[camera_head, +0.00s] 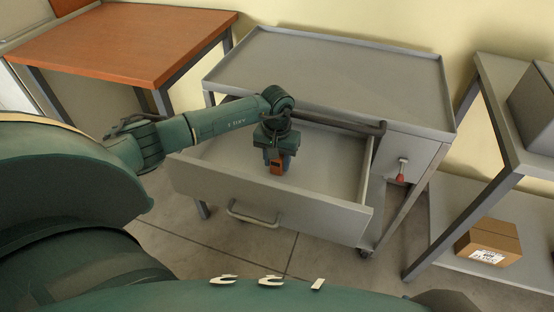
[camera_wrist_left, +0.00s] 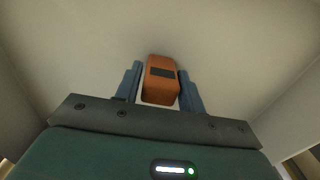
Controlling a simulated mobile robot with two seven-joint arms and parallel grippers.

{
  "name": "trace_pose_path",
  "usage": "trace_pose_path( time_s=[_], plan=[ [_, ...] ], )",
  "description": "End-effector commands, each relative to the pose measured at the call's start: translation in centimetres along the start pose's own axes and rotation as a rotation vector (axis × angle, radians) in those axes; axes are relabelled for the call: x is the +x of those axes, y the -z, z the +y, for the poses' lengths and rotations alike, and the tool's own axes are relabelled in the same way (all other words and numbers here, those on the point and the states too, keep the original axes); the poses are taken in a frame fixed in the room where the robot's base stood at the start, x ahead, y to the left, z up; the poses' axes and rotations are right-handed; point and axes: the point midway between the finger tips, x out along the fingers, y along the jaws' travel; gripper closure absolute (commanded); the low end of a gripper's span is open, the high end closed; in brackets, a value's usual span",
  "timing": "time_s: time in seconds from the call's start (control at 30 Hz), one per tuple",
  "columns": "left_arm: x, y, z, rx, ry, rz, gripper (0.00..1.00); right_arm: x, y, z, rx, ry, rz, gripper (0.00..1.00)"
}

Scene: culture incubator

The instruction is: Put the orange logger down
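The orange logger (camera_head: 277,168) is a small orange block with a dark panel on its face. It also shows in the left wrist view (camera_wrist_left: 160,83), between the two blue fingers of my left gripper (camera_wrist_left: 161,80). The fingers lie close against its sides, and the gripper appears shut on it. In the head view my left gripper (camera_head: 278,158) points down inside the open drawer (camera_head: 270,203) of the grey cart. I cannot tell whether the logger touches the drawer floor. My right gripper is not in view.
The grey cart's top (camera_head: 330,80) is bare, with a raised rim. The drawer floor around the gripper is clear. A red-tipped key (camera_head: 401,172) hangs at the cart's front. An orange-brown table (camera_head: 125,45) stands left; a cardboard box (camera_head: 488,242) sits on the right-hand shelf.

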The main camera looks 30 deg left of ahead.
Motion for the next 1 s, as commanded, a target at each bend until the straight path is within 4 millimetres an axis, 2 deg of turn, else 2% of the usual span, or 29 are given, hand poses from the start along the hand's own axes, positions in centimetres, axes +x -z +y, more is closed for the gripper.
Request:
trace_pose_path(
  time_s=[0.03,0.17,0.37,0.53,0.67,1.0],
  plan=[
    [0.0,0.0,0.0,0.000,0.000,0.000,0.56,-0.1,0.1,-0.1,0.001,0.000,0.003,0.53],
    [0.0,0.0,0.0,0.000,0.000,0.000,0.46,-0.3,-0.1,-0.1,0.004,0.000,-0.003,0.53],
    [0.0,0.0,0.0,0.001,0.000,-0.001,0.46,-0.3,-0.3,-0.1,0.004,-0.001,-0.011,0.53],
    [-0.9,0.0,0.0,0.001,0.000,0.001,0.46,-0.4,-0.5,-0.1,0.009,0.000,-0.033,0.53],
    [-3.2,0.1,0.0,0.003,0.001,0.005,0.46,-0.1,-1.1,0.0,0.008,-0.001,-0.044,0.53],
    [-10.2,0.1,0.0,0.002,0.000,0.003,0.46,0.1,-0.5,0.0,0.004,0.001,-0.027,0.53]
  ],
)
